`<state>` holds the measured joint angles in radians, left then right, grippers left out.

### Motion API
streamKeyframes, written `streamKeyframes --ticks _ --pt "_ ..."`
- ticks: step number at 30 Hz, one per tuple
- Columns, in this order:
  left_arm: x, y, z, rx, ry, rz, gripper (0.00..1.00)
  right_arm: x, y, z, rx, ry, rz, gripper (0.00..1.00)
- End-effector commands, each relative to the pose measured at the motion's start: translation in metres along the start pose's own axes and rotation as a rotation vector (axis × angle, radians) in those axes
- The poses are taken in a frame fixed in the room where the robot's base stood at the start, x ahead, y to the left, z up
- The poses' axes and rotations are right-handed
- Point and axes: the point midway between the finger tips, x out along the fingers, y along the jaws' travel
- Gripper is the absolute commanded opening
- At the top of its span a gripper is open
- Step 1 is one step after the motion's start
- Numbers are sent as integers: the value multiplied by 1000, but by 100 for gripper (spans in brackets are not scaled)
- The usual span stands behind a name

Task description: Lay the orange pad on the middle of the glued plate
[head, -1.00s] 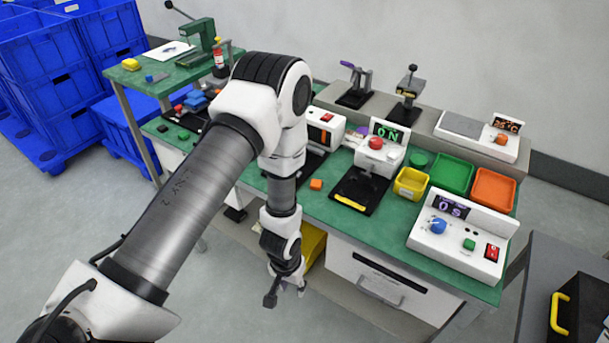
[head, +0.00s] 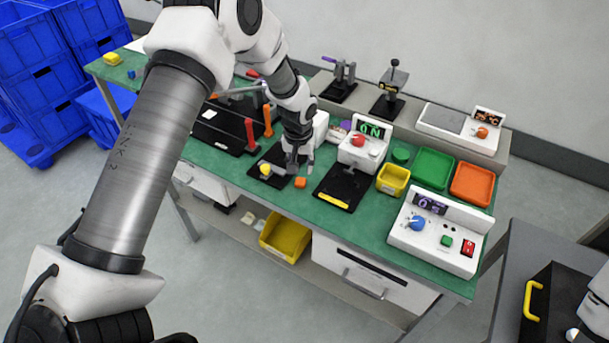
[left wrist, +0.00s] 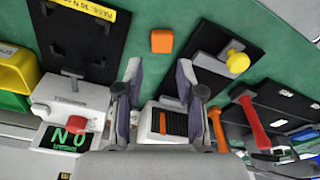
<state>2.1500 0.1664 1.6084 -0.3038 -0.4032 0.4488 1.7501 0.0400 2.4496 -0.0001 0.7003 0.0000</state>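The orange pad (head: 300,182) lies on the green bench top, between two black fixtures. It also shows in the left wrist view (left wrist: 162,41), ahead of the fingers. My left gripper (head: 295,165) points down just behind the pad, apart from it; its two fingers (left wrist: 160,80) are spread with nothing between them. I cannot tell for sure which piece is the glued plate. The black fixture (left wrist: 262,78) with a yellow knob (left wrist: 237,62) carries a grey piece. My right gripper is out of view.
Yellow (head: 393,180), green (head: 433,168) and orange (head: 472,184) trays stand farther right.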

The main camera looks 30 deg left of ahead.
Motion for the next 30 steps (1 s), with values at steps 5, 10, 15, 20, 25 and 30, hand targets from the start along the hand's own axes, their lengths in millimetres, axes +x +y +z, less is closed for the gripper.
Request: streamKeyframes --ticks 5,10,15,20,25,30 --pt "23 -1 0 1 -2 0 38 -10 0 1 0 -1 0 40" --pt "55 -2 0 2 -2 -1 38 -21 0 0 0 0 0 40" --pt "68 -2 0 1 -1 1 38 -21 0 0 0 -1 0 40" --pt "68 -2 0 1 0 1 27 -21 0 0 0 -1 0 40" --pt "68 -1 0 1 0 1 19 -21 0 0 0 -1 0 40" --pt "68 -1 0 1 0 1 16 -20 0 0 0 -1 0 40"
